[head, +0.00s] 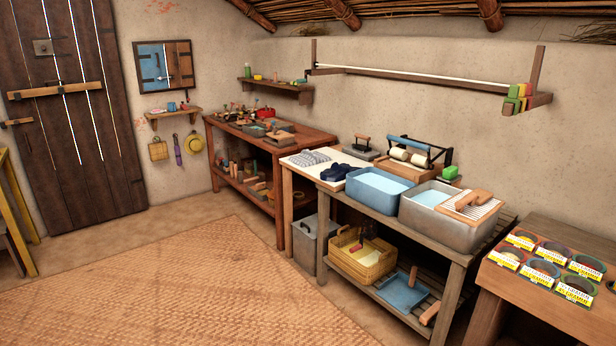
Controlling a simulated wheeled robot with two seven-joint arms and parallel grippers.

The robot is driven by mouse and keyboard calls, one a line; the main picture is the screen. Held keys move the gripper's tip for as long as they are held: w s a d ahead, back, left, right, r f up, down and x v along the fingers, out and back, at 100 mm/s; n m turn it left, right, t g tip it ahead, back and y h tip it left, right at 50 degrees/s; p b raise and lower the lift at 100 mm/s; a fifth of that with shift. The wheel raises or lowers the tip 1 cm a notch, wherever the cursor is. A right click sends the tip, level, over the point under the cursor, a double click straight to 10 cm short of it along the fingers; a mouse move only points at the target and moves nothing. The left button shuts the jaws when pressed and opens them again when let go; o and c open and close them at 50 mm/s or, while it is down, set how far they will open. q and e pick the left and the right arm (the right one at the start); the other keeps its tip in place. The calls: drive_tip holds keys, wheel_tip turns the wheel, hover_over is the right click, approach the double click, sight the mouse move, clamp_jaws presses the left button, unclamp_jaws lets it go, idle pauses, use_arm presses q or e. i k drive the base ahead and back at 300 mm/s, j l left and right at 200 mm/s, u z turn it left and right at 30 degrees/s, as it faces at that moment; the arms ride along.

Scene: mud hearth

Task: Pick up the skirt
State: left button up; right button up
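Two folded or bunched pieces stand out on the pale board at the left end of the washing table. One is a grey patterned piece (308,158) that looks like folded cloth. Beside it, to the right, is a dark navy bunched piece (339,172). I cannot tell which of them, if either, is the skirt; both are small and far off. Neither of my grippers is in view, and nothing is seen touching these pieces.
The washing table (385,222) bears a blue basin (378,203), a grey metal basin (440,228) and a roller wringer (415,152). A wicker basket (362,268) sits below. A wooden workbench (262,160) stands behind left. A woven mat (150,285) leaves free floor.

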sight(337, 173)
drive_tip(key=i+u, duration=0.15)
drive_tip(key=i, duration=1.4)
drive_tip(key=i+j+z, duration=0.1)
drive_tip(key=i+z, duration=0.2)
drive_tip(key=i, duration=0.25)
drive_tip(key=i+j+z, duration=0.25)
drive_tip(key=i, duration=0.3)
drive_tip(key=i+j+z, duration=0.3)
drive_tip(key=i, duration=0.2)
drive_tip(key=i+j+z, duration=0.25)
drive_tip(key=i+j, duration=0.15)
drive_tip(key=i, duration=0.1)
